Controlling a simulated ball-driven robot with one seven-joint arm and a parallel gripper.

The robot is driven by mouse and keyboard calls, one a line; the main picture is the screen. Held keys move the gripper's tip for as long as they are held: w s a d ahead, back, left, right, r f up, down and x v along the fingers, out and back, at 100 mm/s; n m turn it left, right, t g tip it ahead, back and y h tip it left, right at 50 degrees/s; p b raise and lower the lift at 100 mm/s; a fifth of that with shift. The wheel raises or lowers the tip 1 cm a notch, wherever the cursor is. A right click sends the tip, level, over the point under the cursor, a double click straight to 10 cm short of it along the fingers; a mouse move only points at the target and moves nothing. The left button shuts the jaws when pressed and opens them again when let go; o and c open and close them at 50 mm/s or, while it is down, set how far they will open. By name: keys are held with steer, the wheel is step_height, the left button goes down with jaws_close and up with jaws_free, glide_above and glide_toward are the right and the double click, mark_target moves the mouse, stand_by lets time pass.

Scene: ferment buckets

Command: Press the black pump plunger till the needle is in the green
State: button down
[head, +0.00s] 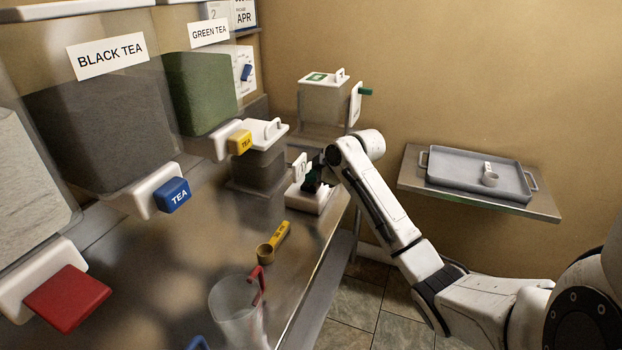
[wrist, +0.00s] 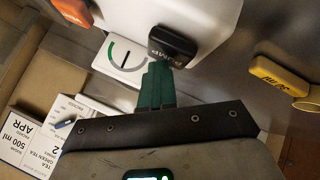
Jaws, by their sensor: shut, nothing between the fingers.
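The black pump plunger (wrist: 172,44), with light lettering, projects from a white pump housing (wrist: 205,18) in the wrist view. In the head view the white pump base (head: 308,200) is partly hidden by my gripper. The gauge's plate also shows in the head view (head: 300,166). My gripper (wrist: 157,68) has green fingers, shut and empty, their tips right at the plunger's near edge; I cannot tell whether they touch it.
A yellow scoop (head: 274,243) and a clear jug with a red handle (head: 238,310) stand on the metal counter. Tea dispensers with blue (head: 173,195), red (head: 67,301) and yellow (head: 239,142) levers line the left. A tray (head: 478,176) rests on a shelf at right.

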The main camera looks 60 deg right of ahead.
mark_target(313, 185)
steer(key=shift+f, duration=0.4)
steer(key=shift+r, duration=0.1)
steer(key=shift+r+p, duration=1.4)
steer(key=shift+r, duration=0.6)
steer(key=shift+r, duration=0.15)
step_height(313, 185, up, 5)
steer(key=p, duration=0.3)
steer(key=shift+p, duration=0.35)
stand_by(1.8)
